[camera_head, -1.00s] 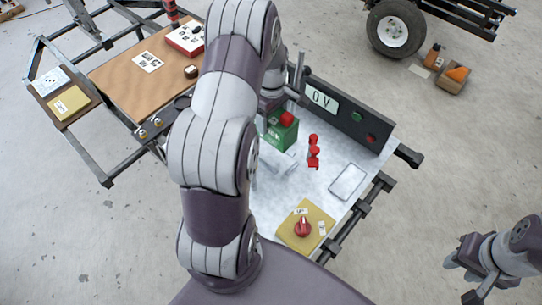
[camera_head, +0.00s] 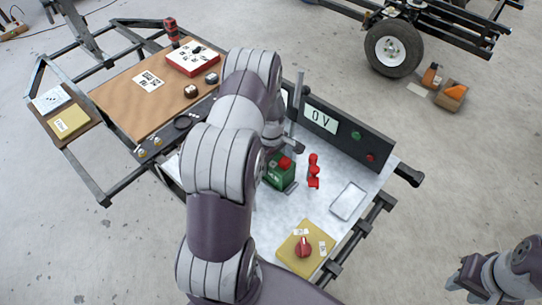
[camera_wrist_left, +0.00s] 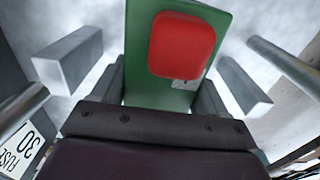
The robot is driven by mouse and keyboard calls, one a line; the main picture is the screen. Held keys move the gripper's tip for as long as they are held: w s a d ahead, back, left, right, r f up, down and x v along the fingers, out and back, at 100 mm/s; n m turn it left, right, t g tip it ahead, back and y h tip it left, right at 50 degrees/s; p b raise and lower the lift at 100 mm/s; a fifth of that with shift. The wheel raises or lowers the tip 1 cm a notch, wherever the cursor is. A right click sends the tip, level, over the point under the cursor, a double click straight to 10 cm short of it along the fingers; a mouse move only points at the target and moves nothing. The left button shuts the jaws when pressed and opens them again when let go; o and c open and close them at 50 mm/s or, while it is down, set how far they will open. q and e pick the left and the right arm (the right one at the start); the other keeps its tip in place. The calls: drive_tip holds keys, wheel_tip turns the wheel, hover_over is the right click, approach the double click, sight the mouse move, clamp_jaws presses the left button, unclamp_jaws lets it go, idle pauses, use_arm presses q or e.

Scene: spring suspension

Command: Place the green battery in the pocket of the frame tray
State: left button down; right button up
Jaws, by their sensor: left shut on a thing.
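The green battery (camera_head: 279,172) with a red cap is upright over the pale frame tray (camera_head: 325,225), beside low grey rails (camera_head: 291,187). My left gripper (camera_head: 277,152) is shut on the battery, partly hidden by my arm. In the left wrist view the battery (camera_wrist_left: 135,50) is between the fingers, with a separate grey block (camera_wrist_left: 68,60) on its left and another (camera_wrist_left: 243,85) on its right. These blocks look like the pocket's sides; the battery's base is hidden, so I cannot tell whether it is seated. My right gripper (camera_head: 464,288) is far right, away from the tray.
A red clamp-like part (camera_head: 313,172) stands just right of the battery. A dark panel with a display (camera_head: 321,120) borders the tray's back.

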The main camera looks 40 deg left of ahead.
use_arm(q)
unclamp_jaws()
drive_tip(key=shift+r, duration=0.1)
wheel_tip(320, 180, up, 12)
drive_tip(key=s+d+r+m, duration=0.2)
drive_tip(key=s+d+m, duration=0.2)
drive_tip(key=d+m, duration=0.1)
drive_tip(key=s+d+r+m+t, duration=0.1)
drive_tip(key=s+d+r+m, duration=0.1)
drive_tip(key=s+d+m, duration=0.2)
drive_tip(key=s+d+r+m, duration=0.3)
drive_tip(key=s+d+m, duration=0.2)
drive_tip(key=d+m, duration=0.3)
drive_tip(key=shift+s+d+r, duration=0.1)
drive_tip(key=shift+d, duration=0.3)
